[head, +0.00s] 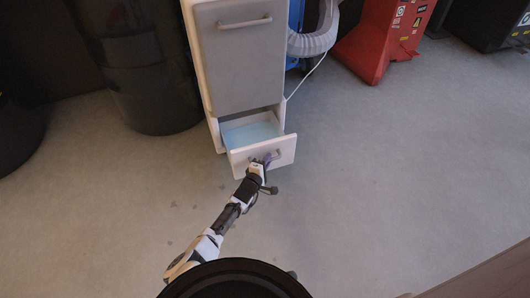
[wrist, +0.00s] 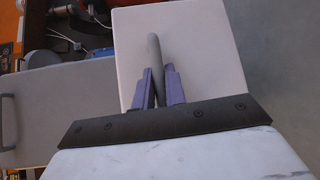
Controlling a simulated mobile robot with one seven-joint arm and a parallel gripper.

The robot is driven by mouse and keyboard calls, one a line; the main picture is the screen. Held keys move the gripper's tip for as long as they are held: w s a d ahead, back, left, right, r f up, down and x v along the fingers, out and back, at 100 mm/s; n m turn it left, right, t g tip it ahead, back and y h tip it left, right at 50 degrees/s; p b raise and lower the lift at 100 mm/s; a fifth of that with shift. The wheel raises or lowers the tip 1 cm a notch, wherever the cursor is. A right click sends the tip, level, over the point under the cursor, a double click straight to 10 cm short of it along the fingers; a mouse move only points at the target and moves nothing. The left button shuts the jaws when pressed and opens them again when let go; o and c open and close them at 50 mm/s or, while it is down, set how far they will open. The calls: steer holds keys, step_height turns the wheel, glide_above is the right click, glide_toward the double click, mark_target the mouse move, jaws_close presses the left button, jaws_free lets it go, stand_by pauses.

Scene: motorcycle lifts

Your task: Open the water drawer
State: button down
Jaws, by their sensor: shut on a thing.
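The water drawer (head: 277,158) is the low white drawer of the tall cabinet in the head view. It stands pulled out, and light blue water shows inside it. Its front panel (wrist: 207,48) fills the upper middle of the wrist view. A grey bar handle (wrist: 154,48) is on that panel. My gripper (wrist: 160,88) has its purple fingers on both sides of the handle and is shut on it. In the head view my gripper (head: 264,163) is at the drawer front and hides part of the handle.
The cabinet's upper grey door (head: 240,65) with its own handle is closed above the drawer. A black bin (head: 150,85) stands to the left. A grey hose (head: 315,40) and a red machine (head: 378,40) are to the right. The floor in front is clear.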

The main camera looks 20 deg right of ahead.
steer(key=shift+s, duration=0.15)
steer(key=c, duration=1.5)
jaws_free()
steer(key=shift+o, duration=0.2)
steer(key=p+v, duration=1.2)
steer(key=v, duration=0.2)
